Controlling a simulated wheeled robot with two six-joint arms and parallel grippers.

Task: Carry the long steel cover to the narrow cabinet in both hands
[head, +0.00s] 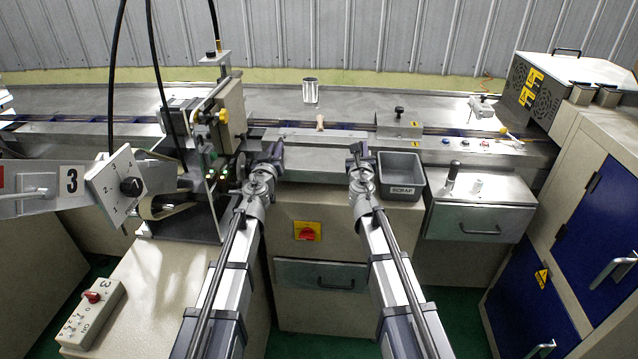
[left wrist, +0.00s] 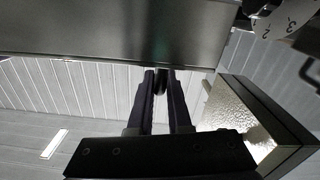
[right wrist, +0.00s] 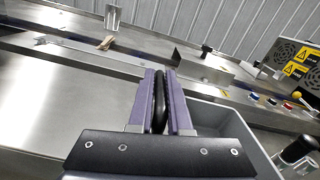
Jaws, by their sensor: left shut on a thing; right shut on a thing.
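The long steel cover (head: 318,174) is a flat grey panel spanning the space between my two grippers, in front of the machine's rail. In the left wrist view its plain face (left wrist: 110,35) fills the top; in the right wrist view the steel surface (right wrist: 70,105) lies at left. My left gripper (head: 275,152) is shut on a black handle at its left end. My right gripper (head: 357,152) is shut on a black handle (right wrist: 159,100) at its right end. A steel-topped cabinet with a drawer (head: 478,220) stands right of the scrap bin; I cannot tell if it is the narrow one.
A grey scrap bin (head: 400,172) sits just right of my right gripper. A machine head (head: 228,110) stands close left of my left gripper. A steel cup (head: 310,91) and a small wooden piece (head: 320,121) are behind. A blue-doored cabinet (head: 600,205) is far right.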

